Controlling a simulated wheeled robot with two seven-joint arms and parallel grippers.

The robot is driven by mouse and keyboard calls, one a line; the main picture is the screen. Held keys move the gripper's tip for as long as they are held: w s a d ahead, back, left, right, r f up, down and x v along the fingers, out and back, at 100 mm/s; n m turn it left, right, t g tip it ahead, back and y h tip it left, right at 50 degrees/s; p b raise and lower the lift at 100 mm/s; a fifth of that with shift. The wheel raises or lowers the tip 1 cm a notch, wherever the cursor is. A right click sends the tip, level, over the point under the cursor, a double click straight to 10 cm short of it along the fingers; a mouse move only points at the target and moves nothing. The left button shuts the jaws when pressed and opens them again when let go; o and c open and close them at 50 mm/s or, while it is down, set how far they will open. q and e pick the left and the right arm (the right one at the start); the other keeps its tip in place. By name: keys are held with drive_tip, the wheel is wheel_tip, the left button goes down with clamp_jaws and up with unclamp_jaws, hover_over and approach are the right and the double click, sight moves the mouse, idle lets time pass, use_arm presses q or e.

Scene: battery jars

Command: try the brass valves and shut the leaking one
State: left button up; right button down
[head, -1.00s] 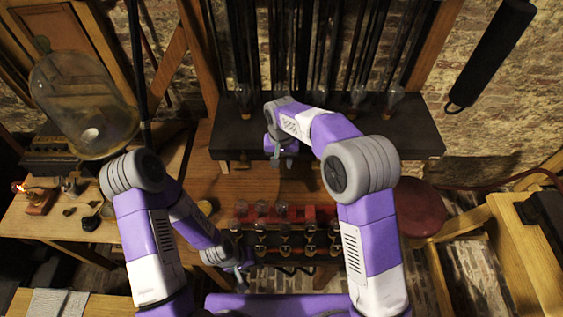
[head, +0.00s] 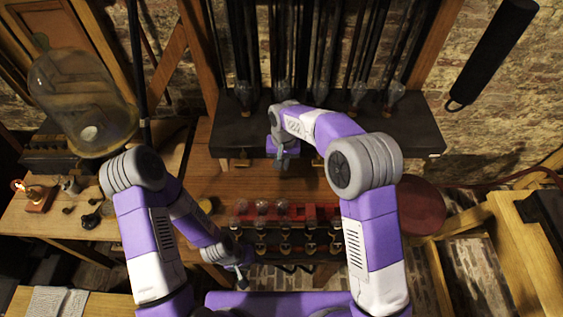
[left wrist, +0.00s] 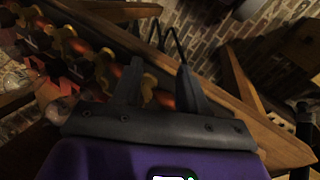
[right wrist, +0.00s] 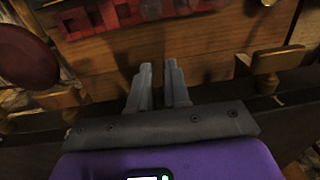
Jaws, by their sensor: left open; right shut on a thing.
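A dark shelf (head: 228,138) carries a row of glass-tipped tubes, with small brass valves along its front edge. One valve (head: 242,161) shows left of my right gripper (head: 282,168) and another (head: 317,161) to its right. My right gripper is at the shelf front, shut on what seems to be the valve between these two, mostly hidden by its fingers. In the right wrist view, brass handles show at the right (right wrist: 268,64) and at the left (right wrist: 70,114), apart from the fingers. My left gripper (head: 243,278) is open and empty, low near the rack; its parted fingers show in the left wrist view (left wrist: 160,85).
A red rack (head: 328,212) with several small bulbs stands below the shelf. A round dark-red seat (head: 420,207) is at its right. A big glass jar (head: 80,100) and a lit flame (head: 20,186) are at the left.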

drive_tip(key=y+b, duration=0.2)
drive_tip(key=shift+d+f+y+b, duration=0.2)
drive_tip(key=shift+d+y+b, duration=0.1)
drive_tip(key=shift+y, duration=0.1)
drive_tip(key=shift+a+r+y+b, duration=0.2)
drive_tip(key=shift+y+b, duration=0.1)
drive_tip(key=shift+y, duration=0.1)
drive_tip(key=c, duration=1.2)
unclamp_jaws()
drive_tip(key=v, duration=0.7)
drive_tip(key=shift+d+r, duration=0.2)
drive_tip(key=shift+r, duration=0.1)
